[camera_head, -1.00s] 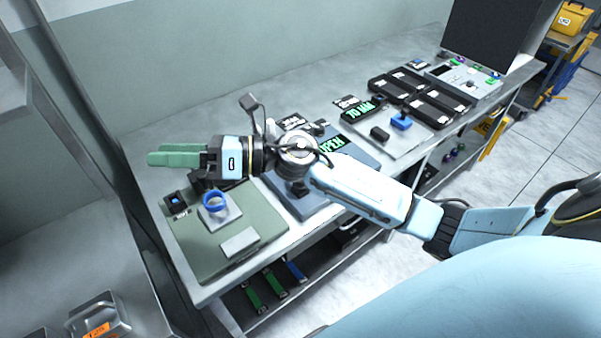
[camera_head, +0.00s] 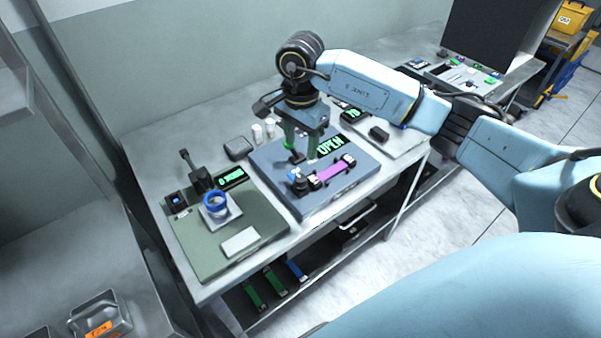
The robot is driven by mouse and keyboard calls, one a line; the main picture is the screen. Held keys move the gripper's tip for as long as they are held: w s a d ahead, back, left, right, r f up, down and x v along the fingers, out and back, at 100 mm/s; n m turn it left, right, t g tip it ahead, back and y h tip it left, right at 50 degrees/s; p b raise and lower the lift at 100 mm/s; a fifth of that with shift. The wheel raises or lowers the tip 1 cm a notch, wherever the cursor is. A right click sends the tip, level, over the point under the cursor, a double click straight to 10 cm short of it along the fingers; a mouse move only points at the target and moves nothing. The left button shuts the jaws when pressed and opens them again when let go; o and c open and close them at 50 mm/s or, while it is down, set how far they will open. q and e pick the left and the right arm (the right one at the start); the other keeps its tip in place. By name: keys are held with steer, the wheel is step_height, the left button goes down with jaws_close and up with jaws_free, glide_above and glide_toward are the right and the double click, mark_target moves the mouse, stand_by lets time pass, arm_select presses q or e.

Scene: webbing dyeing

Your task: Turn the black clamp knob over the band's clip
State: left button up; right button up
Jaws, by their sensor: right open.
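A purple band (camera_head: 330,172) with dark and light clip ends lies on the blue-grey fixture plate (camera_head: 263,161). A black knob (camera_head: 301,185) stands at the band's left end, by a small blue part. I take it to be the clamp knob; whether it sits over the clip is too small to tell. My right gripper (camera_head: 300,145) points down above the plate, behind the band and knob. Its green fingers are apart, with a small black part (camera_head: 297,158) just below them. It appears apart from the black knob. My left gripper is out of view.
A green display on the fixture (camera_head: 329,146) appears to read "OPEN". To the left is a green-grey station (camera_head: 200,255) with a blue ring (camera_head: 215,201). A dark rounded block (camera_head: 238,148) and small white cylinders (camera_head: 257,132) stand behind. My right forearm covers part of the back stations.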

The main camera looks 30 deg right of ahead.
mark_target(300, 178)
step_height(300, 178, down, 11)
steer(key=shift+r+p, duration=0.1)
steer(key=shift+p, duration=0.25)
steer(key=c, duration=1)
